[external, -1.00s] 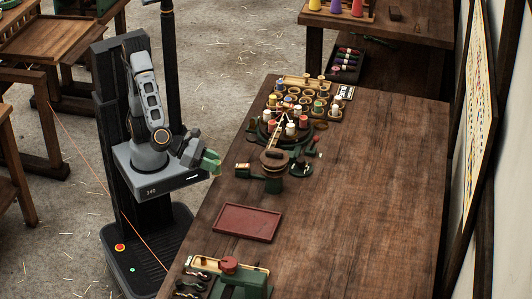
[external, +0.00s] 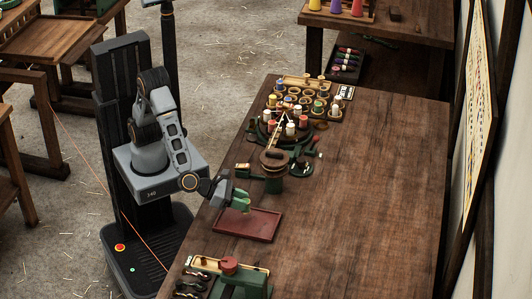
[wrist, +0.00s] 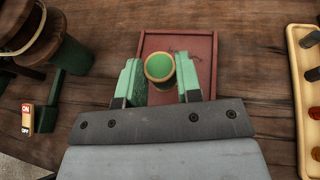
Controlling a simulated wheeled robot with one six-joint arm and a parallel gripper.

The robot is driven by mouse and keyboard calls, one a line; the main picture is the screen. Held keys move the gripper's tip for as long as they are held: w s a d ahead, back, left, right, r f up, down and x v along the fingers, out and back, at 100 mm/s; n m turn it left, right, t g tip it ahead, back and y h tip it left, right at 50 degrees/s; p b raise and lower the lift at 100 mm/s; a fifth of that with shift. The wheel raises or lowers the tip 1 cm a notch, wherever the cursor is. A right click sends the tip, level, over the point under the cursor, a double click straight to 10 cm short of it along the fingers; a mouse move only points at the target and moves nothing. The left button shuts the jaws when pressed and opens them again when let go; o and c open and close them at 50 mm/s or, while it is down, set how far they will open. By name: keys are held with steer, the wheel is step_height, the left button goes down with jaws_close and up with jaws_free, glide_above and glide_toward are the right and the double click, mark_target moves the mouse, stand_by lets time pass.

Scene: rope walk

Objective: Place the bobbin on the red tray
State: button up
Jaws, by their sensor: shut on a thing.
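The red tray (external: 260,225) lies flat on the dark wooden bench, and it also shows in the wrist view (wrist: 204,45). My gripper (external: 241,201) is over the tray's left part. In the wrist view its green fingers (wrist: 160,75) are closed on both sides of a bobbin (wrist: 159,67), seen end-on with a green centre and a pale rim. The tray lies behind the bobbin in that view. I cannot tell how large the gap between bobbin and tray is. In the external view the bobbin is hidden by the fingers.
A round wood-and-green device (external: 273,163) stands just beyond the tray, with a rack of several bobbins (external: 300,105) behind it. A green machine (external: 243,284) and a pale tray (wrist: 306,80) are on the near side. The bench to the right is clear.

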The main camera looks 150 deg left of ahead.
mark_target(242, 212)
steer(key=shift+w+f, duration=0.15)
steer(key=shift+f, duration=0.1)
steer(key=shift+w+f, duration=0.15)
steer(key=shift+f, duration=1.45)
steer(key=shift+f+b, duration=0.1)
steer(key=shift+b, duration=0.2)
steer(key=shift+f, duration=0.15)
steer(key=o, duration=0.9)
